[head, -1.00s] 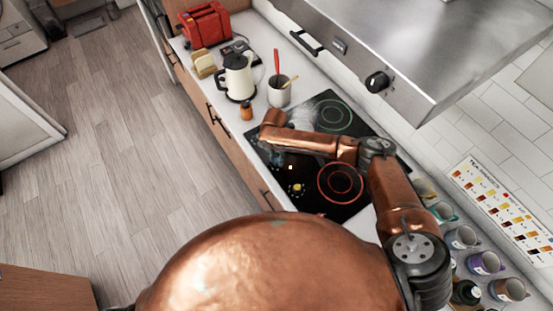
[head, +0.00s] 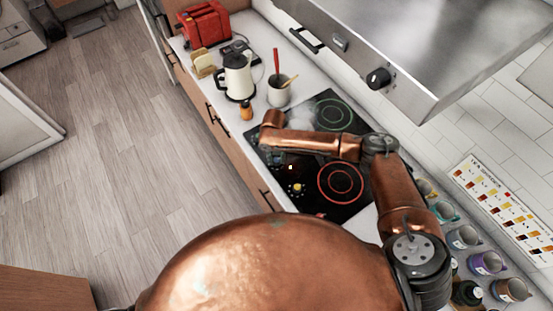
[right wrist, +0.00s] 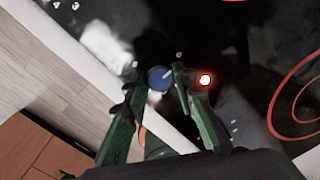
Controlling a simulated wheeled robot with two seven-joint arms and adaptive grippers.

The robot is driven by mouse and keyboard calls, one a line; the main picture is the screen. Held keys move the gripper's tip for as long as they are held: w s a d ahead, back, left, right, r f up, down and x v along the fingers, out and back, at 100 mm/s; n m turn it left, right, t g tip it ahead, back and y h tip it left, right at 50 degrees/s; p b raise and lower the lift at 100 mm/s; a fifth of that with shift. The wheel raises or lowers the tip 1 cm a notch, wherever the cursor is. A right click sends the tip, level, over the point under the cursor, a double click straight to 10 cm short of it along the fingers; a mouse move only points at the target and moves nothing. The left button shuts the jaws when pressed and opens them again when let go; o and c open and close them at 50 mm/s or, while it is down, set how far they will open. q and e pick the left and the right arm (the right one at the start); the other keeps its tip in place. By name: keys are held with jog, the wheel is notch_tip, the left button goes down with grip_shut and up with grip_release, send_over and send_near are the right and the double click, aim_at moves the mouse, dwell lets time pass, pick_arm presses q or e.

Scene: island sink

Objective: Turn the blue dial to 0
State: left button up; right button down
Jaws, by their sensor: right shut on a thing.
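The blue dial (right wrist: 160,78) is a small round knob with a pale mark, on the black cooktop in the right wrist view. My right gripper (right wrist: 158,75) has green fingers on both sides of the dial and is shut on it. In the head view my right arm reaches across the black cooktop (head: 355,207), and its wrist hides the blue dial and the fingers. A yellow dial (head: 297,188) is near the cooktop's front edge. My left gripper is in neither view.
A red-ringed burner (head: 340,184) and a green-ringed burner (head: 334,116) are on the cooktop. A white kettle (head: 237,75), a utensil cup (head: 279,93) and a small orange bottle (head: 246,111) stand beyond it. Several mugs line the right side. A steel hood (head: 400,50) overhangs.

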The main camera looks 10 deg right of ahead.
aim_at(276, 160)
jog(key=shift+w+d+r, duration=0.1)
jog(key=shift+w, duration=0.05)
dwell(0.3)
jog(key=c, duration=1.6)
grip_release()
notch_tip(276, 160, up, 12)
jog(key=shift+a, duration=0.25)
